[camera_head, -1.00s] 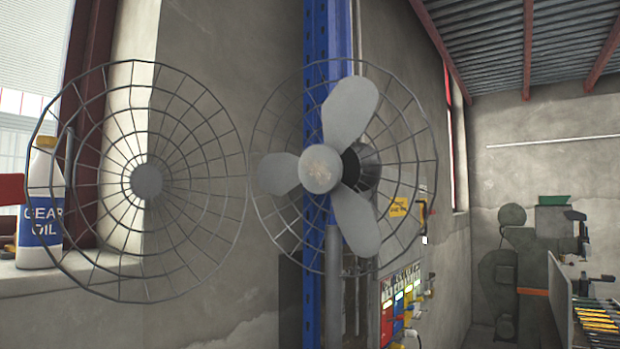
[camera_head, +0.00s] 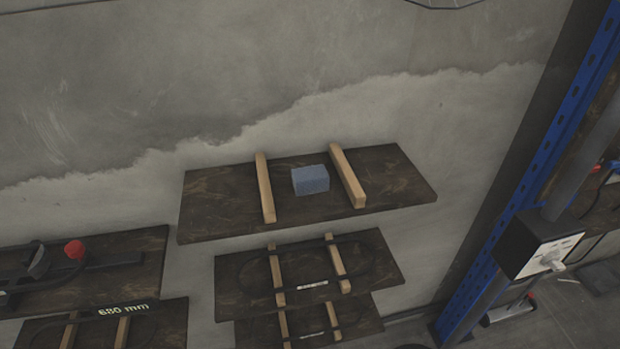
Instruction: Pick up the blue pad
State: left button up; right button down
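The blue pad (camera_head: 310,180) is a small blue-grey block. It lies on the dark wooden top shelf (camera_head: 215,205), between a left wooden strip (camera_head: 265,188) and a right wooden strip (camera_head: 347,177), apart from both. Nothing covers it in the head view. Neither of my grippers is in view.
Lower shelves (camera_head: 380,262) with wooden strips sit below. At left, another shelf (camera_head: 140,262) carries a red-knobbed tool (camera_head: 74,249), above a board marked 680 mm. A blue post (camera_head: 540,180) with a control box (camera_head: 540,243) stands at right. A concrete wall is behind.

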aim_at(309, 180)
jog(key=l, duration=0.7)
jog(key=k+l, duration=0.1)
jog(key=l, duration=0.6)
